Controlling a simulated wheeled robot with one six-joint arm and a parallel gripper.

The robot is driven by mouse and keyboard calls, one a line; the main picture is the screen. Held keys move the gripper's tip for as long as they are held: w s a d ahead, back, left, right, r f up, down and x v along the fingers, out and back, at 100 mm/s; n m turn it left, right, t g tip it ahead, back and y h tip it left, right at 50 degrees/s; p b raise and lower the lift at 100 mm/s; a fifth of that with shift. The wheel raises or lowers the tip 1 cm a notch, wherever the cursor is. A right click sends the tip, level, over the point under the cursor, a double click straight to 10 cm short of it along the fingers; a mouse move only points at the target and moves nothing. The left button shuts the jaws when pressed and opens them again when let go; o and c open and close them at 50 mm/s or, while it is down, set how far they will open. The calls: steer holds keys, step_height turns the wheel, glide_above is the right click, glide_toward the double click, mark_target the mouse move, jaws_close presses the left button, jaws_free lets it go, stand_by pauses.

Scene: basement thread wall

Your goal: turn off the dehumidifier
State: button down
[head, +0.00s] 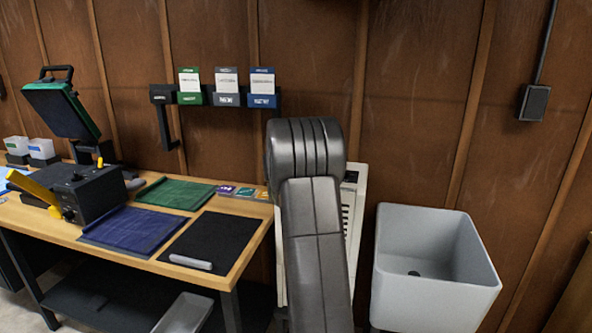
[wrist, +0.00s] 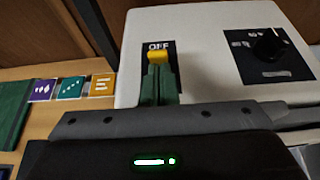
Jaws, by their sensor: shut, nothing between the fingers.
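The dehumidifier (head: 357,210) is a pale box between the workbench and the grey sink, mostly hidden behind my arm in the head view. In the wrist view its top (wrist: 205,40) fills the upper right. A yellow switch lever (wrist: 158,55) sits there on a black plate, with the label OFF just beyond it. My gripper (wrist: 160,72) is shut and empty, its green fingertips right at the near side of the lever. I cannot tell whether they touch it. A black dial (wrist: 268,45) on a black panel is to the right.
The workbench (head: 255,225) holds a blue mat, a green mat and a black mat. Coloured cards (wrist: 70,88) lie at its edge beside the dehumidifier. The grey sink (head: 435,290) stands close on the right. A brown panelled wall is behind.

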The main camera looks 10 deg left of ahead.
steer(key=shift+r+p, duration=0.35)
steer(key=shift+p, duration=0.85)
